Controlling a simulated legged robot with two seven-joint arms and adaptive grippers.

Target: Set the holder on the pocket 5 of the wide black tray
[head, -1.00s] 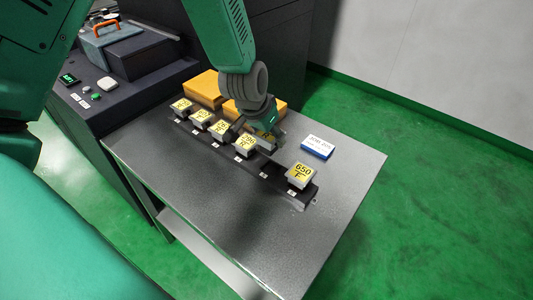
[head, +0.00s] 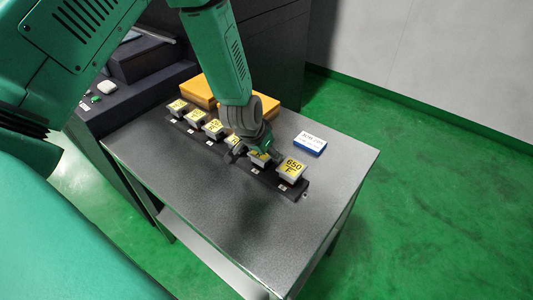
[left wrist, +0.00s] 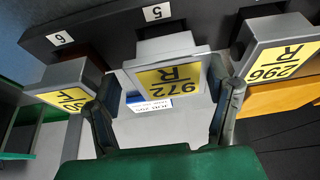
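The holder labelled 972 R (left wrist: 165,78) sits between the two fingers of my left gripper (left wrist: 165,92), which look closed against its sides. In the head view this holder (head: 259,160) is partly hidden by my left gripper (head: 256,156). It is upright at the pocket marked 5 of the wide black tray (head: 268,179); the tray also shows in the left wrist view (left wrist: 105,29). Whether the holder is fully seated or slightly above the pocket cannot be told. My right gripper is not in view.
The 650 F holder (head: 291,170) stands at pocket 6, close to one finger. The 296 R holder (left wrist: 277,55) is on the other side. Several more holders line the tray. Yellow boxes (head: 199,92) and a blue-white block (head: 310,144) lie behind. The front tabletop is clear.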

